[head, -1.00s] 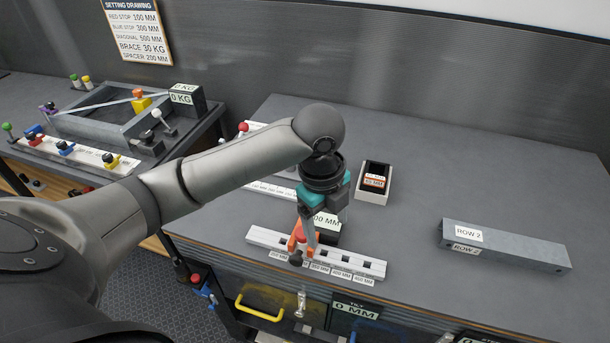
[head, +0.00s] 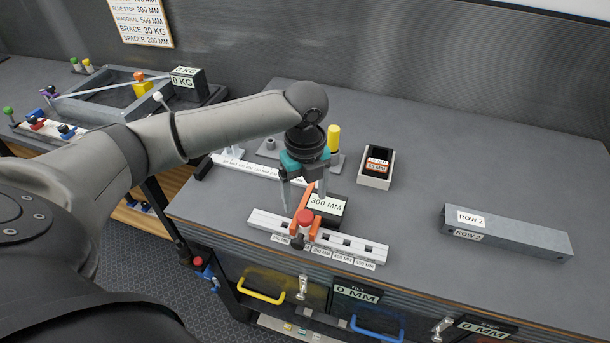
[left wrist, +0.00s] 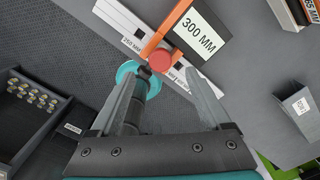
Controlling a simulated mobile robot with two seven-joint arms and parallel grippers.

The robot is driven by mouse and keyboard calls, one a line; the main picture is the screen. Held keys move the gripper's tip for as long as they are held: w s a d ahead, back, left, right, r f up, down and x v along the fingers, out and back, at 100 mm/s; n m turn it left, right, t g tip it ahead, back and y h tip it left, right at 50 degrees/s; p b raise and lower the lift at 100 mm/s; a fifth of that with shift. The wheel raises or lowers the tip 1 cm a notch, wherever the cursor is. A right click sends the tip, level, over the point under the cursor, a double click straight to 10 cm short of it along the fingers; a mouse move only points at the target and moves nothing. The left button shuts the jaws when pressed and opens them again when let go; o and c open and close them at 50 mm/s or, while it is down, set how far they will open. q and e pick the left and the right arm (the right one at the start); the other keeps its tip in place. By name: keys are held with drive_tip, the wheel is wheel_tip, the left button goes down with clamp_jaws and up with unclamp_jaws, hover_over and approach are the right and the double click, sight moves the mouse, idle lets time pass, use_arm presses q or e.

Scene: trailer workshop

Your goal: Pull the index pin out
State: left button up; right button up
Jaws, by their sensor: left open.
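The index carriage is an orange bracket (head: 316,228) straddling a white rail (head: 358,247) with square holes. It carries a red round knob (head: 305,216), which I take for the index pin's head. A small black knob (head: 297,243) sits at its front. In the left wrist view the red knob (left wrist: 161,61) lies just ahead of the fingertips, beside the orange bracket (left wrist: 168,28). My left gripper (head: 303,201) is open and empty above the carriage; its spread fingers also show in the left wrist view (left wrist: 162,82). How far the pin sits in is unclear. My right gripper is not in view.
A black block reading 300 MM (head: 325,208) stands behind the rail. A small open box (head: 375,167) and a grey bar marked ROW 2 (head: 507,233) lie to the right. A yellow cylinder (head: 333,138) stands behind my gripper. The bench between is clear.

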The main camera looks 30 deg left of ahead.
sight(305, 215)
use_arm(q)
wheel_tip(305, 215, down, 6)
drive_tip(key=shift+f, duration=0.25)
clamp_jaws()
idle(1.2)
